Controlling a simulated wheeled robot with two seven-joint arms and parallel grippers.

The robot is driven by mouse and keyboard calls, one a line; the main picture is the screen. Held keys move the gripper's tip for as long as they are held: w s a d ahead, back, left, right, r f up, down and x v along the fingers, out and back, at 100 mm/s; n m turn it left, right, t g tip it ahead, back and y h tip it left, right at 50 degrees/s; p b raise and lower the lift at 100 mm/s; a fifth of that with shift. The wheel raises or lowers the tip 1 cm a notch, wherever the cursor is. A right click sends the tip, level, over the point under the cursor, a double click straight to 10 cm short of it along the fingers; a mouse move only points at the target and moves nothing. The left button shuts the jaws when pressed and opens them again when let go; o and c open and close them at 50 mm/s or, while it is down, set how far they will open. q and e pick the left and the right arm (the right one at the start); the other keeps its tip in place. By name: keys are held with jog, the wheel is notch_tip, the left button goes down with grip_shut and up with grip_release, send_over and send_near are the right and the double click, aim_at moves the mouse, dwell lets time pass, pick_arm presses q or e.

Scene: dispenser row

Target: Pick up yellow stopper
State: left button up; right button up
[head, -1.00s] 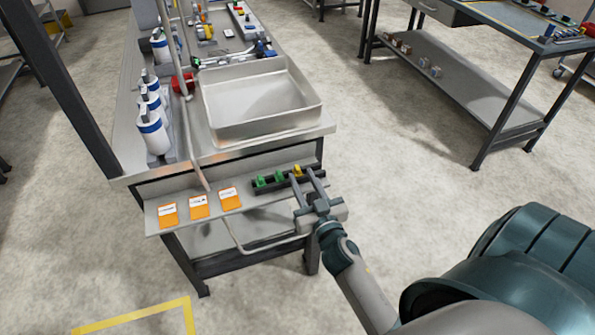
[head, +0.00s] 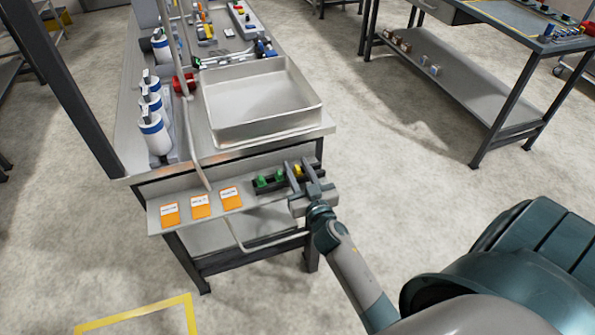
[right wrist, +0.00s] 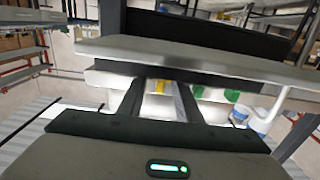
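The yellow stopper (head: 297,169) stands at the right end of a dark rack (head: 259,188) on the lower front shelf. Two green stoppers (head: 263,181) stand to its left in the same rack. My right gripper (head: 297,164) is open, its two fingers reaching over the rack on either side of the yellow stopper. In the right wrist view the yellow stopper (right wrist: 160,87) shows between the spread fingers, with the green stoppers (right wrist: 232,96) to the right. I cannot tell whether either finger touches it. My left gripper is not in view.
Orange labelled cards (head: 201,205) lie on the shelf (head: 186,224) left of the rack. A large metal tray (head: 262,139) sits on the bench above, its bench edge close over the rack.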

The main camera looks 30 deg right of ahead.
grip_shut()
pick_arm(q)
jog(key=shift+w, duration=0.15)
pick_arm(e)
jog(key=shift+r, duration=0.1)
jog(key=shift+r, duration=0.5)
jog(key=r, duration=0.3)
jog(key=shift+s+d+r, duration=0.1)
jog(key=shift+d+r, duration=0.05)
jog(key=shift+d, duration=0.15)
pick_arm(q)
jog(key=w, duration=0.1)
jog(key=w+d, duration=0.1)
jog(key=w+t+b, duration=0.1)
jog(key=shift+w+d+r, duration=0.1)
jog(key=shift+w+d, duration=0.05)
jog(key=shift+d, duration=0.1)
pick_arm(e)
jog(key=s+d+r, duration=0.4)
jog(key=d+r, duration=0.2)
jog(key=d, duration=0.4)
jog(key=shift+s+r, duration=0.15)
jog(key=shift+r, duration=0.1)
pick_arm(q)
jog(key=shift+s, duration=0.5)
pick_arm(e)
jog(key=shift+d, duration=0.1)
